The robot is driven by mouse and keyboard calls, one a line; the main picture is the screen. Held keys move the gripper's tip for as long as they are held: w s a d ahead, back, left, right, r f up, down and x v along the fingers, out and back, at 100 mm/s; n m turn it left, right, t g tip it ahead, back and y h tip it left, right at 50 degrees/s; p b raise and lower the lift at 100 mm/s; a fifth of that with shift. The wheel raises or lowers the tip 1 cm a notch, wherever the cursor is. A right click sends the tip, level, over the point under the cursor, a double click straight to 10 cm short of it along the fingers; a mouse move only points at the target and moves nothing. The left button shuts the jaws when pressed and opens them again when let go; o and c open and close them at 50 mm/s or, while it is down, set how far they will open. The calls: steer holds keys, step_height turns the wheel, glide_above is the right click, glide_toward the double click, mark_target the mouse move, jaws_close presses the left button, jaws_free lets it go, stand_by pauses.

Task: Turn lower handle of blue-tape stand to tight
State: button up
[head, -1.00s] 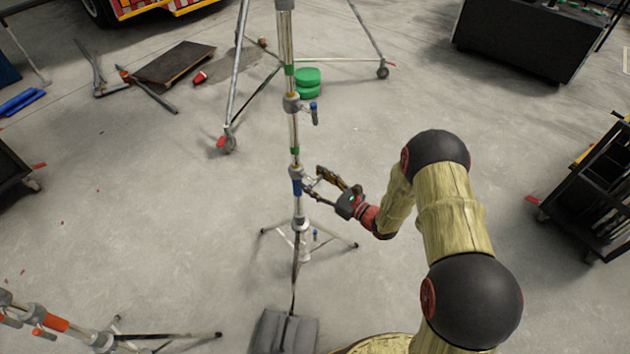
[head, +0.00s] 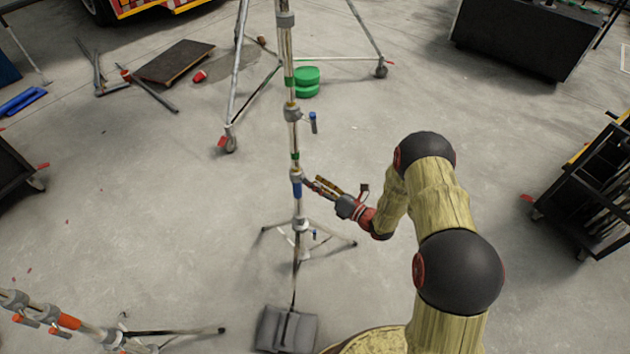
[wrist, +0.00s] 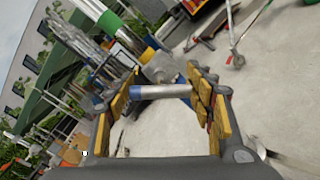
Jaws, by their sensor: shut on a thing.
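The blue-tape stand is an upright pole with a blue band (head: 297,189) below its lower collar (head: 296,173). Green bands and an upper handle (head: 313,122) with a blue tip sit higher up. My gripper (head: 311,184) reaches the lower collar from the right, its fingers close together there. In the wrist view, the lower handle (wrist: 165,91), a grey bar with a blue end, spans between the yellow-padded fingers, which are shut on it. In the head view my fingers largely hide this handle. The stand's pole shows in the wrist view (wrist: 112,24), tilted in the picture.
The stand's tripod legs (head: 335,238) spread on the floor below, with a grey sandbag (head: 272,330) in front. An orange-taped stand (head: 68,321) is at lower left. A wheeled stand (head: 236,90) is behind. A black cart (head: 590,200) is at right. Open floor lies between.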

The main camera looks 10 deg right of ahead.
steer(key=m+p, duration=0.2)
steer(key=m, duration=0.2)
steer(key=shift+m, duration=0.3)
steer(key=shift+w+d+f+m+p, duration=0.15)
steer(key=shift+m+p, duration=0.1)
steer(key=shift+m, duration=0.45)
steer(key=shift+s+a+f+m+p, duration=0.1)
steer(key=shift+m+p, duration=0.15)
steer(key=shift+m, duration=0.45)
steer(key=o, duration=1.2)
steer(key=shift+d, duration=0.1)
steer(key=v, duration=1.2)
